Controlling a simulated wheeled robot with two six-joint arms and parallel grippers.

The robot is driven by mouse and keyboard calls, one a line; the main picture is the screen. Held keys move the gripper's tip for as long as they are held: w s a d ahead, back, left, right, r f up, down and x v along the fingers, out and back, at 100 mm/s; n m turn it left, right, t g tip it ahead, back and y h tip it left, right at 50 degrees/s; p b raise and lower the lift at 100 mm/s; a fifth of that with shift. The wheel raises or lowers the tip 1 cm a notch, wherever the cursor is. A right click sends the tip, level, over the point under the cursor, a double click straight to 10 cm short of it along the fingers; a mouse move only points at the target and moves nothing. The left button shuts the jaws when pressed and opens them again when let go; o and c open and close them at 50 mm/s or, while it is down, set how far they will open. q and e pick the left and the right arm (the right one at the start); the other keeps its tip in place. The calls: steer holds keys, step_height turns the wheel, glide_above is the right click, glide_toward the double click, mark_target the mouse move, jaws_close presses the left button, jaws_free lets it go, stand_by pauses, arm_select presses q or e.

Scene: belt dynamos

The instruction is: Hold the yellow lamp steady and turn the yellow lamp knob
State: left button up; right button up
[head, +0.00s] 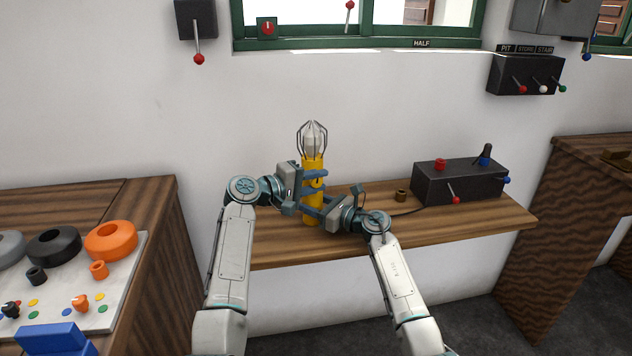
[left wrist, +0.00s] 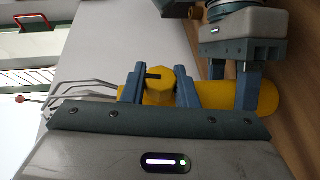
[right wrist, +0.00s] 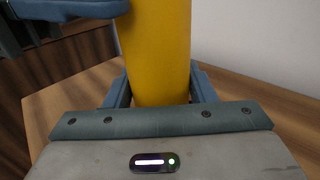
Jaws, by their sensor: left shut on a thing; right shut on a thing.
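The yellow lamp (head: 312,164) stands upright on the wooden shelf, with a clear bulb inside a wire cage (head: 313,138) on top. Its yellow knob (left wrist: 160,88), with a dark mark on it, sits on the side of the body. My left gripper (head: 317,182) is shut on the knob, one finger on each side. My right gripper (head: 313,207) is shut around the lamp body below the knob. The body also shows between its fingers in the right wrist view (right wrist: 158,60), where the fingertips are hidden behind it.
A dark box (head: 440,186) with red and blue controls stands on the shelf to the right, a cable running from it toward the lamp. A small brown cup-like piece (head: 401,196) is between them. At left, a bench holds a white board (head: 60,316) with rings and pegs.

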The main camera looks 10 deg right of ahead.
arm_select(q)
steer(key=shift+g+y, duration=0.3)
steer(key=shift+y, duration=0.3)
steer(key=o, duration=1)
steer(key=v, duration=1.2)
steer(key=shift+f, duration=0.1)
